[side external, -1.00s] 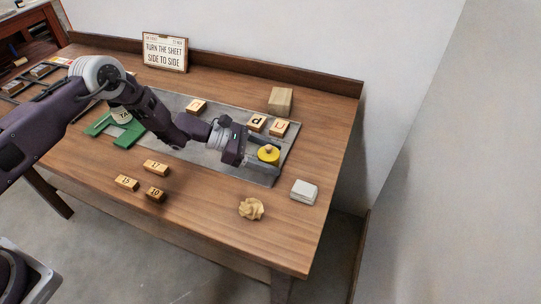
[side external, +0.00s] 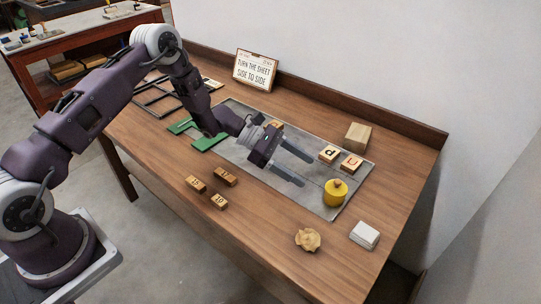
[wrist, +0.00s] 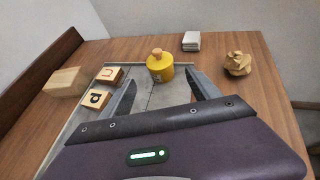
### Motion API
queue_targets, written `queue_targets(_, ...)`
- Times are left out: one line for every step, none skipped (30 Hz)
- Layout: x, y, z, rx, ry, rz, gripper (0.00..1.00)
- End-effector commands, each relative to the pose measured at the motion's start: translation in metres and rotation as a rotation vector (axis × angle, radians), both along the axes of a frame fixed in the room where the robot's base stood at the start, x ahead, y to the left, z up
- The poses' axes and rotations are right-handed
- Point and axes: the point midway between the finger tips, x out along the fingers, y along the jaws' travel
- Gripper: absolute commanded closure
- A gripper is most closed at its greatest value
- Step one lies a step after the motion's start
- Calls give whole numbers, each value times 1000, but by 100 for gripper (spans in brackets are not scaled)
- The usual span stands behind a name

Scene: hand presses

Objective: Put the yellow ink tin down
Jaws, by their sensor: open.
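The yellow ink tin (side external: 335,193), with a wooden knob on top, stands upright on the right end of the grey metal plate (side external: 312,192). My gripper (side external: 306,171) is open and empty, with its fingers pointing toward the tin and apart from it. In the wrist view the tin (wrist: 160,69) stands beyond the fingertips, between the lines of the two fingers of my gripper (wrist: 164,80).
Letter blocks "d" (side external: 329,154) and "U" (side external: 351,162) lie behind the tin, near a plain wood block (side external: 358,136). Several number blocks (side external: 225,176) lie left.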

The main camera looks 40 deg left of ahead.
Motion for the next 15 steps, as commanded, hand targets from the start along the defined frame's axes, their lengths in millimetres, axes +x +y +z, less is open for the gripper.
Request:
queue_targets(0,0,0,0,0,0,29)
queue_targets(0,0,0,0,0,0,29)
queue_targets(0,0,0,0,0,0,29)
queue_targets(0,0,0,0,0,0,29)
queue_targets(0,0,2,2,-3,-4,29)
queue_targets(-1,-2,8,9,-17,-19,29)
queue_targets(-3,-4,17,20,-35,-42,29)
queue_targets(-6,-6,30,37,-64,-75,29)
queue_targets(-12,-11,54,71,-115,-138,29)
queue_targets(-20,-15,75,104,-164,-196,29)
queue_targets(-31,-19,97,143,-216,-263,29)
queue_targets(-49,-23,126,202,-289,-358,29)
queue_targets(-64,-26,146,251,-345,-430,29)
queue_targets(-81,-27,165,303,-401,-502,29)
queue_targets(-106,-27,188,378,-475,-597,29)
